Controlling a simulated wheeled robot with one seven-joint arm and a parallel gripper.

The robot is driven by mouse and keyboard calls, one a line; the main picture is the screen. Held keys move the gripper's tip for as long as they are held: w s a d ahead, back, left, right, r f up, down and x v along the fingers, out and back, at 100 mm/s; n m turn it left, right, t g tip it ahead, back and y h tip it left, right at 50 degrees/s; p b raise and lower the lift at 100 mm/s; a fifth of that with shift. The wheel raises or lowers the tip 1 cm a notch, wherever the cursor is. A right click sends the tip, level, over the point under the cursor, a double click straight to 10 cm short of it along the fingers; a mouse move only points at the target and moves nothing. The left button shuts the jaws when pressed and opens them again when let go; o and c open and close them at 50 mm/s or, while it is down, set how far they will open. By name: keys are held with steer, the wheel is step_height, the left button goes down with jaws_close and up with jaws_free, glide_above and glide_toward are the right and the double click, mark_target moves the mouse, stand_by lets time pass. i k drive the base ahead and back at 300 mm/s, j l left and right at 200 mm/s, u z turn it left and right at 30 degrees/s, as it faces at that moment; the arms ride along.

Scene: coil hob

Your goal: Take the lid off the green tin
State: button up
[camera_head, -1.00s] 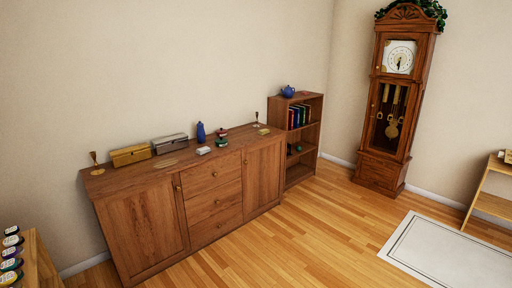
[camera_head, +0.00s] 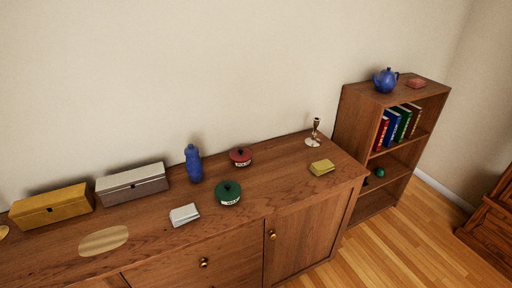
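The green tin (camera_head: 229,199) stands on top of the wooden sideboard, near its front edge. It is round and low, with a pale label on its front. A green lid (camera_head: 228,187) with a dark knob sits on it. A similar red tin (camera_head: 240,158) with a dark knob stands just behind it, slightly to the right. My gripper is not in view.
The sideboard (camera_head: 150,215) also holds a blue bottle (camera_head: 194,165), a white box (camera_head: 184,215), a silver box (camera_head: 133,183), a gold box (camera_head: 52,206), a gold oval plate (camera_head: 104,241), a yellow box (camera_head: 321,167) and a candlestick (camera_head: 314,133). A bookshelf (camera_head: 347,116) stands at the right.

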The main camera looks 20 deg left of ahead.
mark_target(226, 191)
steer(key=i+u, duration=0.2)
steer(key=i, duration=0.25)
steer(key=i+l+u, duration=0.15)
steer(key=i, duration=0.25)
steer(key=i+l+u, duration=0.2)
steer(key=i, duration=0.25)
steer(key=i+l+u, duration=0.2)
steer(key=i, duration=0.2)
steer(key=u, duration=3.2)
